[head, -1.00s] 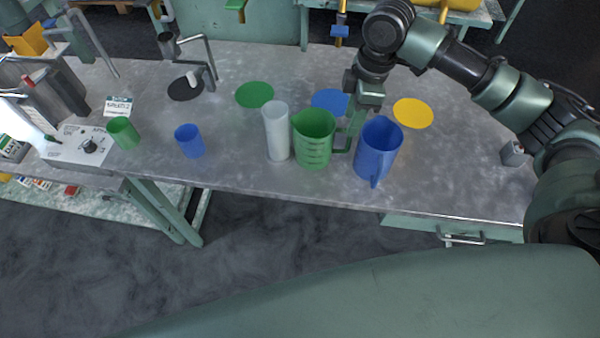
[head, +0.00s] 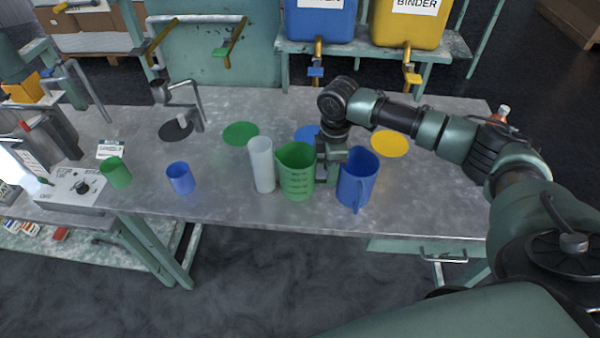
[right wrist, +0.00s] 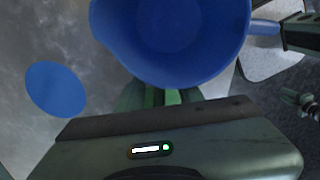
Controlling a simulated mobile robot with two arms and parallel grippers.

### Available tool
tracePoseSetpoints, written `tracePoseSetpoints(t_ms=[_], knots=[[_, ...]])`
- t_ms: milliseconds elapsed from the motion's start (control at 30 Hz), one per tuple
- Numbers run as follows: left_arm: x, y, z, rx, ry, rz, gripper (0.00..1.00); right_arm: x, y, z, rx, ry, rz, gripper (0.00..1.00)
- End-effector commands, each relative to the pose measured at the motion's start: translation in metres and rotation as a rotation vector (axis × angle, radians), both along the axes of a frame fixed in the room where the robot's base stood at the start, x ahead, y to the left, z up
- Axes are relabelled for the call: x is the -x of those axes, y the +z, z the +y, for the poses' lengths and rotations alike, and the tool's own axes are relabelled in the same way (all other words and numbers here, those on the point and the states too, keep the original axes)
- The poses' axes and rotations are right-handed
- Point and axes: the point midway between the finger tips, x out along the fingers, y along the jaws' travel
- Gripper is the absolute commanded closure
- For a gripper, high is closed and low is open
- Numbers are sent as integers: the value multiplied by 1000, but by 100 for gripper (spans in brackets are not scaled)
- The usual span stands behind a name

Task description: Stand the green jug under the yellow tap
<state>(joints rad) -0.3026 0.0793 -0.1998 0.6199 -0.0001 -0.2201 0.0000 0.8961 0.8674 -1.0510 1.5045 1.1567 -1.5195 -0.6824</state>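The green jug (head: 297,172) stands upright on the grey bench, between a white cylinder and a blue jug (head: 358,182). My right gripper (head: 328,168) is down at the green jug's right side, by its handle, which it partly hides. Whether the fingers are closed on the handle is unclear. In the right wrist view the blue jug (right wrist: 170,35) fills the top, and only small green parts show at the fingers. The yellow tap (head: 411,76) hangs from the yellow container at the back right, above and behind a yellow disc (head: 390,144). My left gripper is out of view.
The white cylinder (head: 261,165) stands close left of the green jug. A blue disc (head: 306,134) lies behind, partly hidden by my arm; a green disc (head: 241,133) lies further left. Small blue (head: 181,178) and green (head: 116,172) cups stand left. The yellow disc is clear.

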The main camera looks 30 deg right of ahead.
Motion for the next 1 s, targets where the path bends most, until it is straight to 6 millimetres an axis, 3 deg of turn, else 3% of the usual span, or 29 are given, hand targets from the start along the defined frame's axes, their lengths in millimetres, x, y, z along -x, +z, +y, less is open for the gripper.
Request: tracePoseSetpoints(t_ms=[267, 400, 1000], knots=[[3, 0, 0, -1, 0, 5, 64, 0, -3, 0, 0, 1, -1, 66], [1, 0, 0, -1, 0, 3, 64, 0, -3, 0, 0, 1, -1, 100], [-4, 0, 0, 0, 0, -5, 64, 0, -3, 0, -1, 0, -1, 100]])
